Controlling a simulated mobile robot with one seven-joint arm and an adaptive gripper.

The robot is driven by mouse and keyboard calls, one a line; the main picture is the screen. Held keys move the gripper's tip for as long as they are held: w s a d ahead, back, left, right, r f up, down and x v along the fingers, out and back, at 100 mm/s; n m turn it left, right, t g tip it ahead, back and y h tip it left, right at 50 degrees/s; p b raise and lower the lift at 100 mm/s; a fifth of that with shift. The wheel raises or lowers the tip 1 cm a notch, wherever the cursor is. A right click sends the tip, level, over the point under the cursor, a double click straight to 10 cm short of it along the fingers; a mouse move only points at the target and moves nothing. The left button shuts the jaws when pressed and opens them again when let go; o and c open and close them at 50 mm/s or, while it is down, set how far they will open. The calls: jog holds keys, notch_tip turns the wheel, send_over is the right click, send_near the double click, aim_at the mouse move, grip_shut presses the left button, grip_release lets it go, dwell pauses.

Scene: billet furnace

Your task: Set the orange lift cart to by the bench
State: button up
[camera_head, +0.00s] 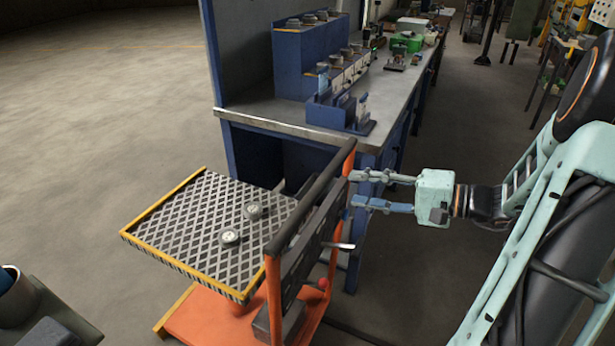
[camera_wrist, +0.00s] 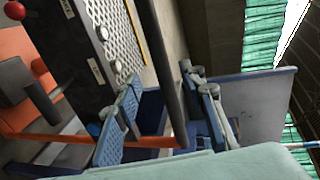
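The orange lift cart (camera_head: 208,318) stands at the near end of the bench (camera_head: 250,116). Its yellow-edged mesh deck (camera_head: 170,230) is raised and carries two small round metal parts (camera_head: 230,237). Its black push handle (camera_head: 305,203) rises on orange posts on the right side. My gripper (camera_head: 353,188) is open at the handle's far end, with its two blue fingers apart. In the wrist view, the handle bar (camera_wrist: 160,50) runs between the open fingers (camera_wrist: 162,76). I cannot tell whether either finger touches it.
Blue racks (camera_head: 342,108), a green box (camera_head: 407,42) and other small items stand on the bench. A tall blue-edged panel (camera_head: 240,50) rises from the bench's left side. Open floor (camera_head: 90,110) lies to the left. A metal cylinder (camera_head: 18,295) is at the lower left.

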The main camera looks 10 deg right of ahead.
aim_at(327, 185)
jog(key=x, duration=1)
jog(key=shift+w, duration=0.1)
jog(key=shift+c, duration=0.4)
grip_shut()
